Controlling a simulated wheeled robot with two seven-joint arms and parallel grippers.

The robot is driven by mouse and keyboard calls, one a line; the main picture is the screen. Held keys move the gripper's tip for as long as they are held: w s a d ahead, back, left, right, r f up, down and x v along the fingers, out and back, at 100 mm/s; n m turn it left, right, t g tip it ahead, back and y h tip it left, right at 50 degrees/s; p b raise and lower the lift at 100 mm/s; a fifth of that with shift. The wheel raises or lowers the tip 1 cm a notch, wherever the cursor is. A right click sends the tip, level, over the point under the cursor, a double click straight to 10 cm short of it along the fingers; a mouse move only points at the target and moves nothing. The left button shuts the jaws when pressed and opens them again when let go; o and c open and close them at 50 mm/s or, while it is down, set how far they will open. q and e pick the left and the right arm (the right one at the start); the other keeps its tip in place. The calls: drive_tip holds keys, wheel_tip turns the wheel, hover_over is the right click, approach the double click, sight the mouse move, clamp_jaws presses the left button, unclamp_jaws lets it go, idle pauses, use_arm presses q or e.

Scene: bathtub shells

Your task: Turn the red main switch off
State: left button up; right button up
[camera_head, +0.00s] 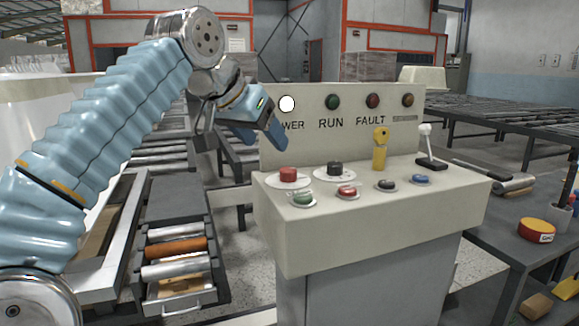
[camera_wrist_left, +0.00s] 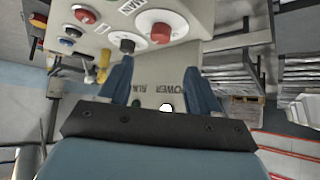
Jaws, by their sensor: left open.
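The red main switch (camera_head: 288,174) is a red knob on a round pale plate, at the left of the cream console's sloped top. It also shows in the left wrist view (camera_wrist_left: 160,31), at the top, near a label reading "MAIN". My left gripper (camera_head: 259,138) is open and empty, above and to the left of the red switch, in front of the panel's left end. In the left wrist view its two blue fingers (camera_wrist_left: 160,78) stand apart, with the switch beyond them and not touched. My right gripper is not in view.
Beside the switch are a black knob (camera_head: 335,168), several coloured buttons, a yellow lever (camera_head: 380,150) and a joystick (camera_head: 427,150). An upright panel behind carries a white lit lamp (camera_head: 286,104) over "POWER" and darker lamps. A roller conveyor (camera_head: 178,250) stands left.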

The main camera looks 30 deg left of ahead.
sight(288, 169)
use_arm(q)
drive_tip(key=b+x, duration=0.1)
drive_tip(key=x, duration=1)
drive_tip(key=shift+b, duration=0.35)
drive_tip(key=shift+c, duration=0.3)
drive_tip(key=c, duration=1)
